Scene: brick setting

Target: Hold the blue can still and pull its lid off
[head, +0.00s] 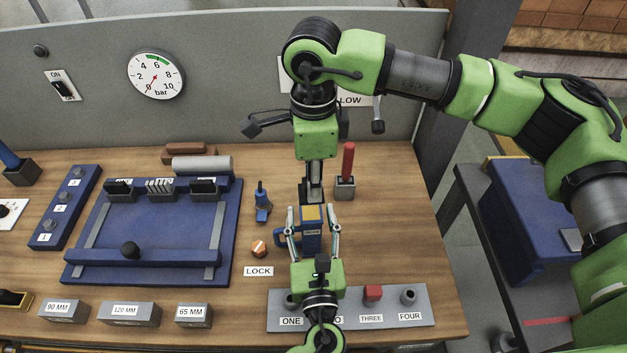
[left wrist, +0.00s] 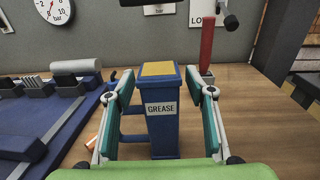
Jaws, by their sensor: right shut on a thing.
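The blue can (head: 312,240), labelled GREASE, stands upright on the bench with its handle to the left. In the left wrist view the can (left wrist: 163,135) shows a yellow top inside a blue rim. My left gripper (head: 314,229) is open, with one finger on each side of the can and small gaps between. My right gripper (head: 313,198) points down just above the can, its fingers close together. A dark piece (left wrist: 146,3), which looks like the lid, hangs above the can at the top edge of the left wrist view. The right fingertips are hardly visible there.
A red-handled tool (head: 348,160) stands in a holder behind the can. A grey numbered block (head: 420,317) lies in front. The bench right of the can is clear.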

